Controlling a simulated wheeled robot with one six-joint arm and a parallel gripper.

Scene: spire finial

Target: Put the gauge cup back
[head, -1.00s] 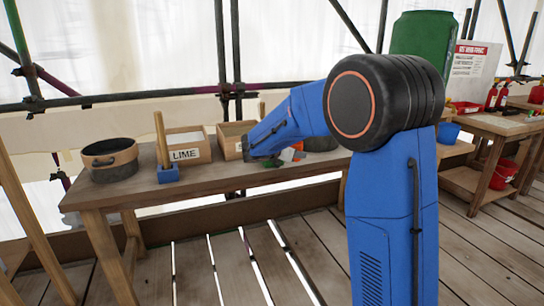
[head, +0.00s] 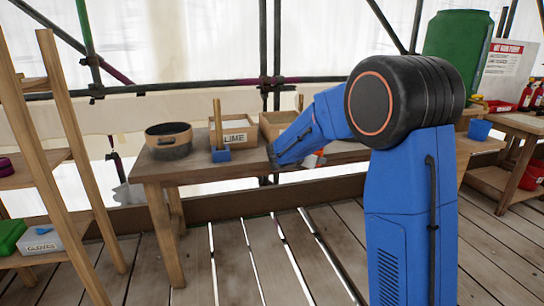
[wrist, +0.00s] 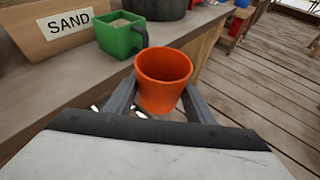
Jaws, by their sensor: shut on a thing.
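An orange cup (wrist: 162,85) is between the two fingers of my gripper (wrist: 160,98) in the wrist view. The gripper is shut on it, and the cup is upright with its open mouth showing. It is held beside the front edge of the workbench (wrist: 85,95). I take it for the gauge cup; no marking on it is readable. In the head view my arm hides most of the gripper, and only a small orange-red patch shows by the bench.
A green mug (wrist: 120,38) stands on the bench beside a SAND box (wrist: 50,30). A LIME box (head: 236,130), a blue holder (head: 221,155) and a black pan (head: 168,143) are further left. A wooden shelf (head: 38,168) with a gloves box (head: 42,240) stands at far left. Plank floor is clear.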

